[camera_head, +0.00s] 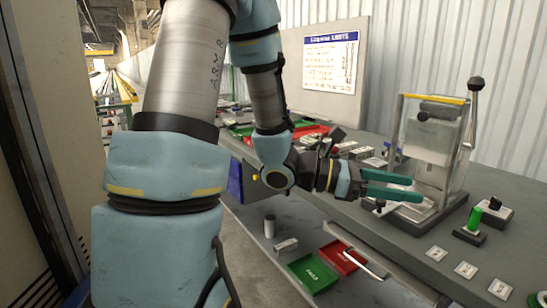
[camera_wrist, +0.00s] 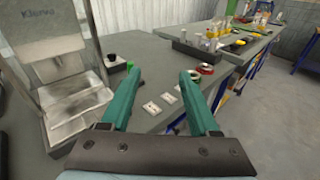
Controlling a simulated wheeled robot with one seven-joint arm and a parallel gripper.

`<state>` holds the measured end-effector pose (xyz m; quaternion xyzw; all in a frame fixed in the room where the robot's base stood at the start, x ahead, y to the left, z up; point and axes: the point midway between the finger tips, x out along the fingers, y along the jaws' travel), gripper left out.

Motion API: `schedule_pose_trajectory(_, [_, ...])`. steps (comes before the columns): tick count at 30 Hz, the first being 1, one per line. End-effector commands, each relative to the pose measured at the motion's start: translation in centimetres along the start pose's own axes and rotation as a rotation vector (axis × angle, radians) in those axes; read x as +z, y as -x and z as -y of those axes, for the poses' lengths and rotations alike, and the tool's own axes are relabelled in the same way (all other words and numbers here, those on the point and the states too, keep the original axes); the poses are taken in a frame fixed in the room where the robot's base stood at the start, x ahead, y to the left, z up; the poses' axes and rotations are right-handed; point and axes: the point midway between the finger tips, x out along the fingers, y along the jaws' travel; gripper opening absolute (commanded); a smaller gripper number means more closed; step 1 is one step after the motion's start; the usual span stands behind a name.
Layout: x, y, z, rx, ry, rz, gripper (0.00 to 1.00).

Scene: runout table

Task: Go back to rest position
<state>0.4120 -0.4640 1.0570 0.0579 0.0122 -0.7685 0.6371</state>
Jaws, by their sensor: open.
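My gripper (camera_head: 405,185) is in the head view, at the end of my blue and grey arm, above the grey table (camera_head: 400,235). It points right and sits in front of the machine with the clear guard (camera_head: 432,140). In the wrist view my gripper (camera_wrist: 160,88) shows two green fingers spread well apart. Nothing is between them, so it is open and empty. The machine (camera_wrist: 65,80) stands at the left of the wrist view, close to the left finger. My arm hides part of the table's far side in the head view.
A green tray (camera_head: 312,273) and a red tray (camera_head: 342,258) lie on a lower surface. A green button (camera_head: 474,220) and several white labels (camera_head: 466,269) are at right. In the wrist view, bottles (camera_wrist: 212,38) stand farther along. Open floor (camera_wrist: 285,120) lies at right.

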Motion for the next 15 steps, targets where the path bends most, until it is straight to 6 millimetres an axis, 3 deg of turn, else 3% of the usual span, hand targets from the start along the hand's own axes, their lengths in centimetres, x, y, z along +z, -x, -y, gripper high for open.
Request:
schedule_pose_trajectory(8, [-3.1,1.8,3.0,-0.136,-0.116,-0.174,0.62])
schedule_pose_trajectory(15, [-7.8,6.2,6.1,-0.331,-0.313,-0.431,0.62])
